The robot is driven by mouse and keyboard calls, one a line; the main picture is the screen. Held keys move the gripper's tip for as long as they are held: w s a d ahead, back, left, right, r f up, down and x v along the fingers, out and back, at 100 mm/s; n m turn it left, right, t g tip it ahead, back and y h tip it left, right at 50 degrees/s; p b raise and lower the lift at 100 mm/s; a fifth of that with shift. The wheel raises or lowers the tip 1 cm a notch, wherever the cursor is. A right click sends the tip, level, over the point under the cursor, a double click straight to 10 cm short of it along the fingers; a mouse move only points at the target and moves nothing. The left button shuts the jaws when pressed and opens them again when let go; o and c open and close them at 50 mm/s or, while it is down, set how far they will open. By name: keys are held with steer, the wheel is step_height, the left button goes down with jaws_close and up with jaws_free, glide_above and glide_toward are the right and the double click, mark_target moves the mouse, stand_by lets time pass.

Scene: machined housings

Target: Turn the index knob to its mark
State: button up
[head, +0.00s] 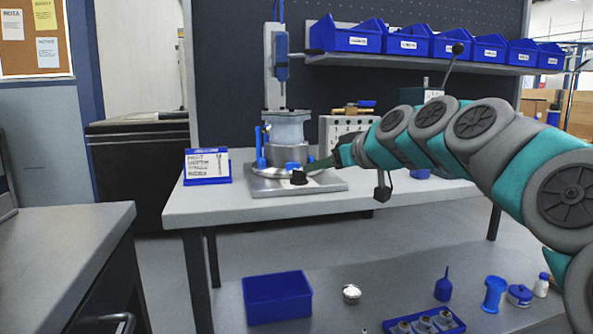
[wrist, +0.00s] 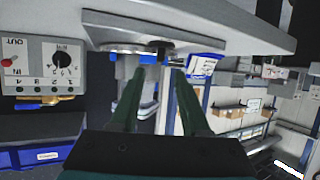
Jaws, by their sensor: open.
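A small black knob (head: 299,178) stands on the front of the grey base plate (head: 262,188) of a fixture on the workbench. My gripper (head: 312,168) reaches in from the right, its tips close beside this knob. In the wrist view, which looks upside down, the open fingers (wrist: 158,66) point toward the dark knob (wrist: 162,50), which shows between and beyond the tips. I cannot tell whether they touch it. A black dial (wrist: 62,60) with markings around it sits on a grey panel (wrist: 20,78) beside a red toggle. The knob's mark is too small to make out.
A metal housing (head: 287,130) stands on the fixture under a blue-handled column (head: 282,60). A blue-based sign (head: 207,168) is left of the plate. Blue bins (head: 345,40) line the shelf above. An empty blue tray (head: 277,298) and small parts are on the lower shelf.

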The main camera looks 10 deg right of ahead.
mark_target(302, 171)
steer(key=x, duration=0.7)
steer(key=shift+a+f+p, duration=0.1)
steer(key=shift+p, duration=0.2)
steer(key=shift+c, duration=0.2)
jaws_close()
